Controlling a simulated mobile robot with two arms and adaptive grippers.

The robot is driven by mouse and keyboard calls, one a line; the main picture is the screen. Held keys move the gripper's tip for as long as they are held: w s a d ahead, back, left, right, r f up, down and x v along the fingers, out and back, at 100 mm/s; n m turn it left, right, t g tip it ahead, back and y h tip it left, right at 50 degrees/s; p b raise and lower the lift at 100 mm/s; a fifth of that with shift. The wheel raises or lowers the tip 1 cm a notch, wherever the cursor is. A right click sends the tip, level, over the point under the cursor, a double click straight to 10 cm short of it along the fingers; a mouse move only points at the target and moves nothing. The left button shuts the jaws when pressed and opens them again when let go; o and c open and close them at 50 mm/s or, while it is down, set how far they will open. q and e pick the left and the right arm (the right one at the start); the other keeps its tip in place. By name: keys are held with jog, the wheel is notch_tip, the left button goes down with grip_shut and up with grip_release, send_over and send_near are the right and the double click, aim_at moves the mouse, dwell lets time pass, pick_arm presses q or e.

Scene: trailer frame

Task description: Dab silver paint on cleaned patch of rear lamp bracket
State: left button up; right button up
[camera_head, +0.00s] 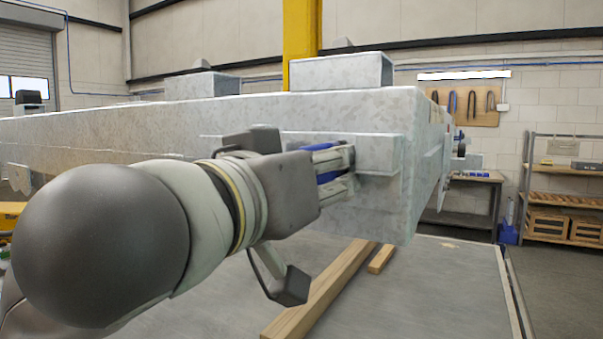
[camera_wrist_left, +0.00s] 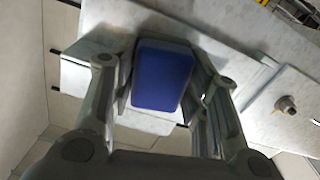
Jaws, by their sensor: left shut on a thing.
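The grey galvanised trailer frame (camera_head: 260,112) runs across the head view, its near corner right of centre. A flat plate (camera_head: 378,152) stands out from its side and may be the lamp bracket. My left gripper (camera_head: 337,170) is at this plate, its fingers shut on a blue block (camera_wrist_left: 163,75). The block's blue also shows between the fingers in the head view (camera_head: 328,177). In the left wrist view the block's far end is close to a pale metal surface (camera_wrist_left: 105,30); I cannot tell whether they touch. I can make out no cleaned patch or silver paint. My right gripper is out of view.
Wooden beams (camera_head: 322,292) lie on the grey surface (camera_head: 435,290) under the frame. A yellow column (camera_head: 301,40) rises behind it. A workbench (camera_head: 462,178) and a shelf with wooden crates (camera_head: 565,190) stand at the right. A round stud (camera_wrist_left: 285,105) sticks out right of the gripper.

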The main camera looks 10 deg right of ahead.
pick_arm(q)
jog(key=w+a, duration=0.4)
jog(key=a, duration=0.1)
jog(key=shift+a, duration=0.4)
dwell(0.5)
jog(key=shift+v, duration=2.9)
jog(key=shift+s, duration=0.1)
jog(key=v, duration=0.3)
